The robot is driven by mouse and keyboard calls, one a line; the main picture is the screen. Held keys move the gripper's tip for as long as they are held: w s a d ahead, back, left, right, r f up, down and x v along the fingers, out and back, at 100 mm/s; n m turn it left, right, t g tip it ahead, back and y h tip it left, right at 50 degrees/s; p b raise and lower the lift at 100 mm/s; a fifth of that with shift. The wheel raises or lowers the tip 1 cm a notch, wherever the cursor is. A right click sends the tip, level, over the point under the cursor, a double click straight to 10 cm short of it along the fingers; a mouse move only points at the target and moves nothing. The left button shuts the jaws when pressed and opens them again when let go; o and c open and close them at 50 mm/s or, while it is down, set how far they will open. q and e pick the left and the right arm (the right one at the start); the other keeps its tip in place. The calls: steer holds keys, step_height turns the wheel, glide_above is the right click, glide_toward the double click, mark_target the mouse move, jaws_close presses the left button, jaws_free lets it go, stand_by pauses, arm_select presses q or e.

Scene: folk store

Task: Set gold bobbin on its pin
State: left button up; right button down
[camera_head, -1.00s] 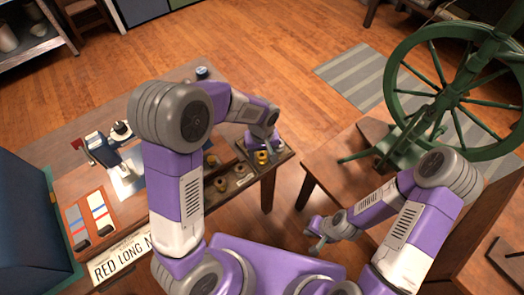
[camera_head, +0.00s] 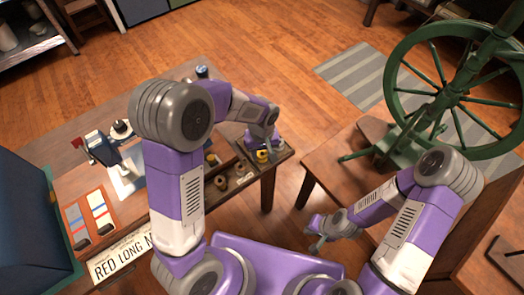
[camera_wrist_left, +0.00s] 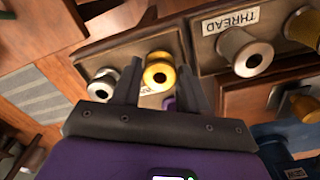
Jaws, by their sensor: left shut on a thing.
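The gold bobbin (camera_wrist_left: 158,72) is a shiny yellow spool seen end-on between the fingers of my left gripper (camera_wrist_left: 158,85) in the left wrist view. The gripper is shut on it, over the edge of a labelled wooden rack (camera_wrist_left: 118,55). In the head view the gold bobbin (camera_head: 262,156) shows just below my left gripper (camera_head: 264,148), at the table's right end. Its pin is not visible, and I cannot tell whether the bobbin touches the rack. My right gripper (camera_head: 316,234) is open and empty beside the table.
A silver bobbin (camera_wrist_left: 102,85) stands close to the left finger. A pale bobbin (camera_wrist_left: 245,52) sits by the THREAD label on the neighbouring rack. Brown bobbins (camera_head: 221,182) stand nearer my body. A green spinning wheel (camera_head: 450,90) stands to the right, beyond a floor gap.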

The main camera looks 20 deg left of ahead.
arm_select(q)
steer(key=shift+r+p, duration=2.1)
steer(key=shift+r, duration=0.45)
steer(key=shift+f, duration=0.1)
